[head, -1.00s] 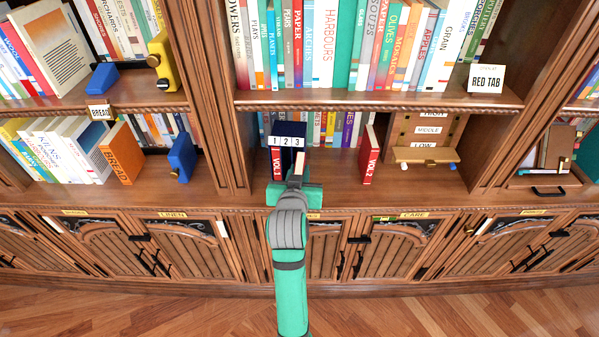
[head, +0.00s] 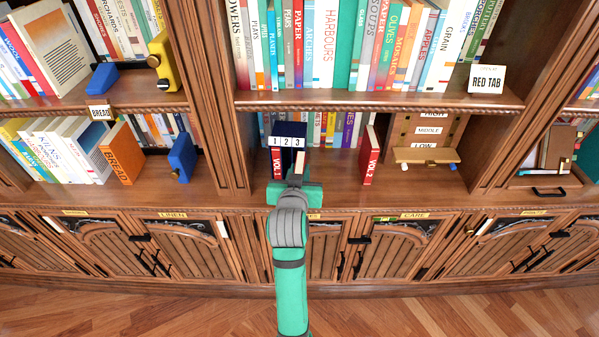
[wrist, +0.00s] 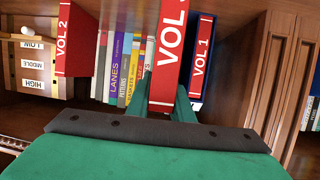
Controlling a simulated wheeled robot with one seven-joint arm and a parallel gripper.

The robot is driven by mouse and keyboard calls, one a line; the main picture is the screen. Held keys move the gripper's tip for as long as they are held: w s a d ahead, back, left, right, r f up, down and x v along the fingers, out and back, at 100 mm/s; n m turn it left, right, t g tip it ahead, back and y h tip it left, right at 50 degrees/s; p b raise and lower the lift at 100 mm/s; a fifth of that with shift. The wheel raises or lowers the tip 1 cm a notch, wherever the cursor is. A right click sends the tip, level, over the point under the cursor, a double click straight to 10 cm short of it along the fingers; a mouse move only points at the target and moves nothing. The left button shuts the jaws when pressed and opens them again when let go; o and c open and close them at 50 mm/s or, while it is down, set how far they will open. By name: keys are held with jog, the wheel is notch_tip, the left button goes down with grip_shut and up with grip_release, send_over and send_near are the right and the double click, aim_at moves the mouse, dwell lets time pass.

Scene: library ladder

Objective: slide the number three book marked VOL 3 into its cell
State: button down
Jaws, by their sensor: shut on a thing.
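The dark blue rack (head: 274,127) with labels 1, 2, 3 stands on the lower middle shelf in the head view. The red VOL 1 book (head: 277,165) stands upright in its left cell, and also shows in the wrist view (wrist: 202,55). My gripper (wrist: 163,98) is shut on a red book (wrist: 170,45) marked VOL, its numeral mostly cut off by the frame's top edge. In the head view the held book (head: 299,166) is upright under label 3, at the rack's right side. My gripper hides much of it; how deep it sits I cannot tell.
The red VOL 2 book (head: 369,158) stands apart on the shelf to the right. A wooden stand (head: 427,155) with LOW and MIDDLE labels is further right. The upper shelf's edge (head: 380,105) runs above the rack. Bare shelf lies between the rack and VOL 2.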

jog(key=shift+w, duration=0.9)
jog(key=shift+s, duration=0.4)
jog(key=shift+d, duration=0.1)
dwell(0.3)
jog(key=shift+d+n+y, duration=0.1)
jog(key=shift+n+y, duration=0.4)
jog(key=shift+y, duration=0.1)
dwell(0.6)
jog(key=shift+w, duration=0.3)
jog(key=shift+s, duration=0.15)
dwell(0.4)
